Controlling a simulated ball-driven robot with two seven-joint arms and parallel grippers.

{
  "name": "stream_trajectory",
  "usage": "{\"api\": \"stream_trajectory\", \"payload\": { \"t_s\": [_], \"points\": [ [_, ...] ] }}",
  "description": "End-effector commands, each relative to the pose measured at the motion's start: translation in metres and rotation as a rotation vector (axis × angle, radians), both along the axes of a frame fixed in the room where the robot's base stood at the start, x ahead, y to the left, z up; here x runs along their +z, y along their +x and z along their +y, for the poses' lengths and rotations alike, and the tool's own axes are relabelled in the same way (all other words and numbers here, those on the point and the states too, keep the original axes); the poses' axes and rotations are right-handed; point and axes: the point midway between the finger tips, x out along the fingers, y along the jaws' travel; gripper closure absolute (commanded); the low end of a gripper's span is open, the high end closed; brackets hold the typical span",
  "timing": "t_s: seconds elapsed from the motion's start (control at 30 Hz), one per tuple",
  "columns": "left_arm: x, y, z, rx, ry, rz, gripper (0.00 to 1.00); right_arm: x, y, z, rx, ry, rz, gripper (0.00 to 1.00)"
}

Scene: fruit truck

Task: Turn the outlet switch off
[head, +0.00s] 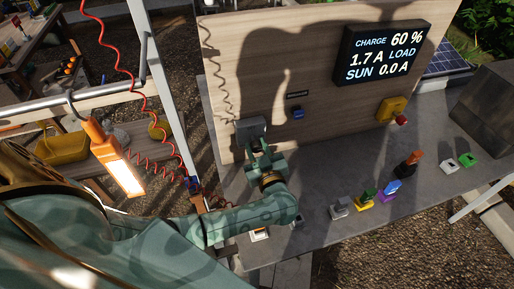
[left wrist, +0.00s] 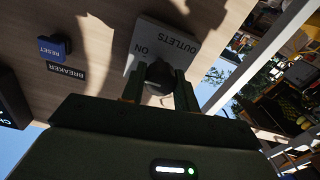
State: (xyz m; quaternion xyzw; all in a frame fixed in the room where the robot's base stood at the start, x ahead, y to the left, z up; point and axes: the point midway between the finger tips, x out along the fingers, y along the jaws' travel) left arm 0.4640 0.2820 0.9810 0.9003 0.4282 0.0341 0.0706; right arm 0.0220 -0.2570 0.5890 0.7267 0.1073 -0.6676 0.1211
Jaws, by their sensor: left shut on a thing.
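The grey outlet switch box (head: 250,128) is mounted low on the left of the wooden panel. In the left wrist view the box (left wrist: 160,42) reads OUTLETS and ON, and the picture is rotated. A dark switch knob (left wrist: 159,72) stands out from its face. My left gripper (head: 263,158) reaches up to the box from below. In the left wrist view its fingers (left wrist: 160,88) are on both sides of the knob, shut on it. The knob's exact angle is hard to read. My right gripper is not in view.
A display (head: 382,53) reads charge 60 %, 1.7 A load, sun 0.0 A. A blue reset button (head: 297,112) sits right of the box. A yellow box with a red button (head: 401,120) is farther right. Small coloured connectors lie on the grey counter (head: 315,185). An orange lamp (head: 118,165) glows.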

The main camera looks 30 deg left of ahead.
Motion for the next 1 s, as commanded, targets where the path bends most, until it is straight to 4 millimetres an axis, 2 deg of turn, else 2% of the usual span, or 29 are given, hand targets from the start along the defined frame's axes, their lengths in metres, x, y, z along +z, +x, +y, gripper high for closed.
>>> {"api": "stream_trajectory", "payload": {
  "t_s": [0.37,1.0],
  "points": [
    [-0.0012,-0.0009,0.0001,0.004,-0.084,-0.09,0.92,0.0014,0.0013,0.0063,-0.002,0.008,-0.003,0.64],
    [-0.0025,-0.0017,0.0001,0.005,-0.462,-0.532,0.92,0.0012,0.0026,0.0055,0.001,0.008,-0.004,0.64]
  ]
}}
